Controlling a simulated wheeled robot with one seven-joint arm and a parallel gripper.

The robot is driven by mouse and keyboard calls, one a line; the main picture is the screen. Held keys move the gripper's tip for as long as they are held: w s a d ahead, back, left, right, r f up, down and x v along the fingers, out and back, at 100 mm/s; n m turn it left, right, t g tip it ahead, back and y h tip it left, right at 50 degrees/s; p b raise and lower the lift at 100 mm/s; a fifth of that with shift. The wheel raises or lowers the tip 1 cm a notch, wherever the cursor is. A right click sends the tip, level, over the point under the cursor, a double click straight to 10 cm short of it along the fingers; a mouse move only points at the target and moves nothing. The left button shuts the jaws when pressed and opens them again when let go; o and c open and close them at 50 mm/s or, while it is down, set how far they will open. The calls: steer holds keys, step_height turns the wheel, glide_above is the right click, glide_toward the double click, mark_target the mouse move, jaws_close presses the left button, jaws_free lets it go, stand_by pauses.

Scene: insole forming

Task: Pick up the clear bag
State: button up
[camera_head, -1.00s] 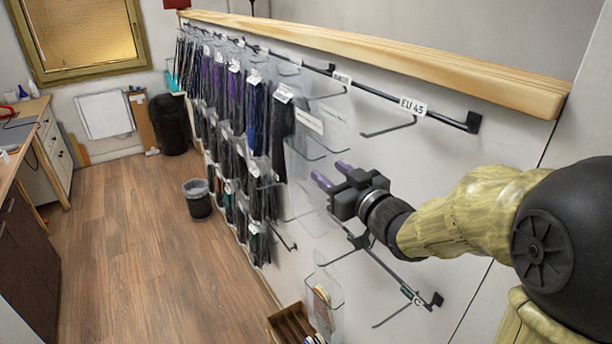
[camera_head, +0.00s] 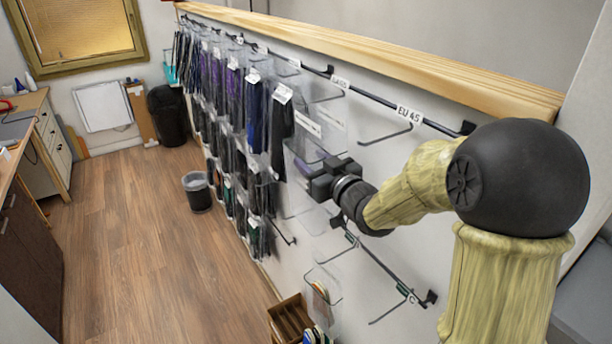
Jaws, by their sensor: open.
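Several clear bags hang from hooks on the wall rail. One clear bag (camera_head: 298,172) hangs in front of my gripper, its see-through sheet hard to tell from the wall. Another clear bag (camera_head: 322,292), with something round inside, hangs lower down.
Bags with dark and purple contents (camera_head: 250,115) hang in rows to the left. Empty hooks (camera_head: 385,133) stick out from the upper rail. A lower rail (camera_head: 385,268) runs under my arm. A wooden crate (camera_head: 290,318) is at the bottom.

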steer(key=p+x, duration=0.1)
steer(key=x, duration=0.1)
steer(key=shift+w+a, duration=0.2)
steer(key=shift+s+a, duration=0.1)
steer(key=shift+s, duration=0.05)
steer(key=c, duration=0.8)
